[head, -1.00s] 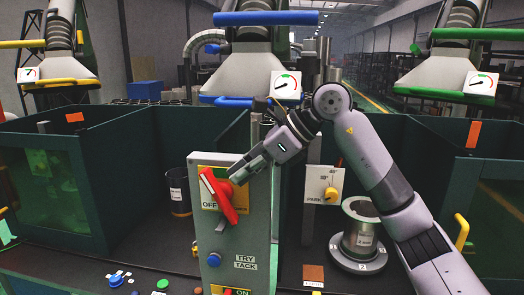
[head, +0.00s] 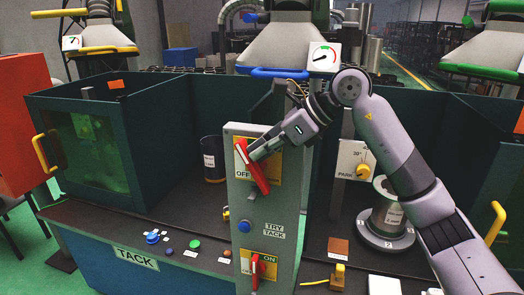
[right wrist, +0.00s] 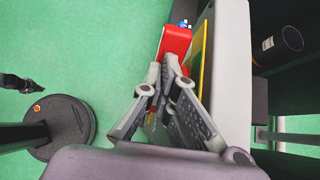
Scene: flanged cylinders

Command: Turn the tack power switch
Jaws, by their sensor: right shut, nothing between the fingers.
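A grey control panel (head: 237,245) stands upright in front of the bench. Its upper switch has a long red handle (head: 257,176) on a yellow plate marked OFF; the handle leans, top to the left. A lower red handle (head: 255,272) sits on a yellow plate marked ON, below the TRY TACK label (head: 274,232). My right gripper (head: 253,155) is shut and empty, its tips at the upper part of the upper handle. In the right wrist view the fingertips (right wrist: 166,70) are close to the red handle (right wrist: 176,40); I cannot tell whether they touch. My left gripper is out of view.
A blue button (head: 244,226) is on the panel between the switches. A yellow dial marked PARK (head: 356,161) and a metal flanged cylinder (head: 387,212) are to the right. A dark cup (head: 212,160) stands behind left. A green-windowed box (head: 90,150) is at left.

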